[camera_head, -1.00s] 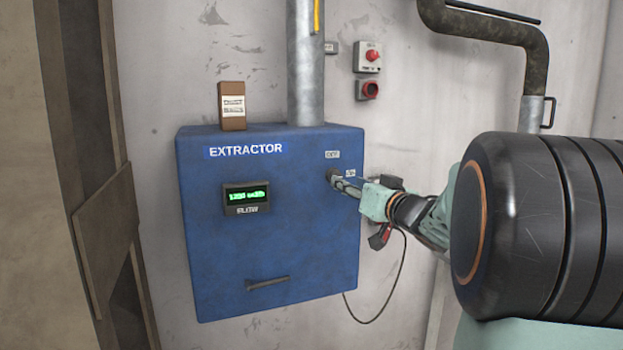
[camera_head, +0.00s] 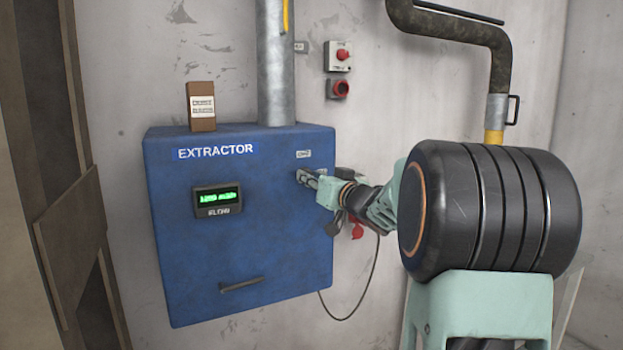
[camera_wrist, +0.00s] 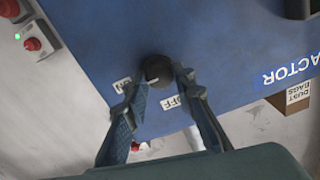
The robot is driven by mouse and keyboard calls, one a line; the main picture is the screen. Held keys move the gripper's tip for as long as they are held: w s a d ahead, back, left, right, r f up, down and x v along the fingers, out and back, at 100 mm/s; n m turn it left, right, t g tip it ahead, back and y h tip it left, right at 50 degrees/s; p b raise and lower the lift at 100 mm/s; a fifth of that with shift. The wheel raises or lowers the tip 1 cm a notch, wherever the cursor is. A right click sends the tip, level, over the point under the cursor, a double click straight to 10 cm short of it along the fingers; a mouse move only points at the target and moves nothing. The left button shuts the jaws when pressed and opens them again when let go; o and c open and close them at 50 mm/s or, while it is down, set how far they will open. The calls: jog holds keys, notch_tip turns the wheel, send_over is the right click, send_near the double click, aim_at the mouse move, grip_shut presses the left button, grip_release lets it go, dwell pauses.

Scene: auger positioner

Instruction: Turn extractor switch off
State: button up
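The blue extractor box (camera_head: 250,245) hangs on the wall, with a lit green display and an EXTRACTOR label. Its switch is a round dark knob (camera_wrist: 158,70) on the front. The OFF label (camera_wrist: 173,102) and ON label (camera_wrist: 122,85) sit beside the knob in the wrist view. My gripper (camera_wrist: 160,82) has its fingers apart, one on each side of the knob. Whether they touch it I cannot tell. In the head view my gripper (camera_head: 308,179) reaches the box's upper right and mostly hides the knob. The knob's pointing direction is not clear.
A dust bags box (camera_head: 201,106) stands on the extractor beside a grey vertical pipe (camera_head: 276,65). Red-button wall boxes (camera_head: 339,57) are above right. A handle (camera_head: 241,284) sits low on the front. A cable (camera_head: 362,300) hangs at the right.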

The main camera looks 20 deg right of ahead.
grip_shut()
jog(key=shift+a+n+h+b, duration=0.15)
jog(key=shift+n+b, duration=1.7)
jog(key=shift+n, duration=2.55)
jog(key=shift+n+h+b, duration=0.15)
jog(key=shift+n+b, duration=1.65)
jog(key=shift+n, duration=2.6)
jog(key=o, duration=0.8)
grip_release()
